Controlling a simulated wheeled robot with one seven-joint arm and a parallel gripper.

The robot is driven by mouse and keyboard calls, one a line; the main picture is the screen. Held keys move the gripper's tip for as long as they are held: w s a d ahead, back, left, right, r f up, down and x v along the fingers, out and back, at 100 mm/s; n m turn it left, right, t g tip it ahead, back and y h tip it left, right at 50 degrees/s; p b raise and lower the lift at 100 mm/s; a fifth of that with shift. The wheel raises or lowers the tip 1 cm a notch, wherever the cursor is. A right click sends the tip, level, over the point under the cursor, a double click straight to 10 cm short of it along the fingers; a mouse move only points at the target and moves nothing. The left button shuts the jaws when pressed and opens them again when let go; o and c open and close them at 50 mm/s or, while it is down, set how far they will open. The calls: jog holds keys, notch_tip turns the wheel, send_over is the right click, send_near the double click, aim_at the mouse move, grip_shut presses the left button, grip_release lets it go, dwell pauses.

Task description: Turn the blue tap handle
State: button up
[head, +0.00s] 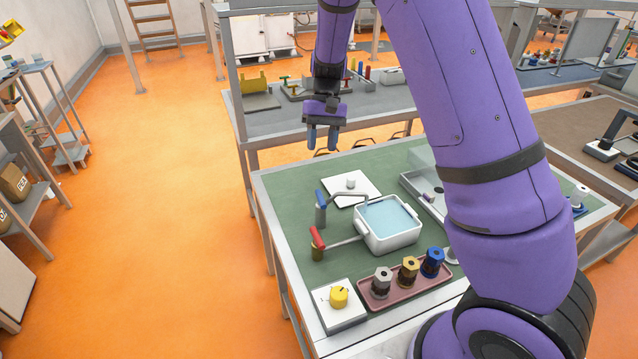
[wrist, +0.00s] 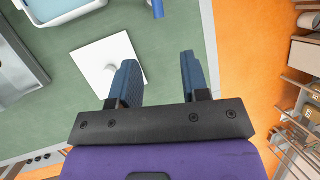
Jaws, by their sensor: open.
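The blue tap handle (head: 320,198) sits on top of a grey tap post at the left of the green table (head: 290,185). The tap's spout reaches over a white basin (head: 392,238) of pale blue water. A tap with a red handle (head: 318,237) stands just in front of it. My gripper (head: 322,146) is open and empty, above the far-left part of the table, behind and above the blue handle, apart from it. In the wrist view, a blue piece (wrist: 158,8), apparently that handle, shows at the top edge, beyond my open blue fingers (wrist: 157,70).
A white plate with a knob (head: 351,187) lies behind the basin. In front are a yellow-knobbed box (head: 340,305) and a pink tray (head: 375,301) with several hex-topped pieces. A shelf bench stands behind; orange floor lies open to the left.

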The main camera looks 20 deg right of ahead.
aim_at(321, 200)
jog(key=x, duration=1)
jog(key=shift+s+f, duration=0.1)
jog(key=shift+f, duration=0.1)
jog(key=shift+c, duration=0.3)
grip_shut()
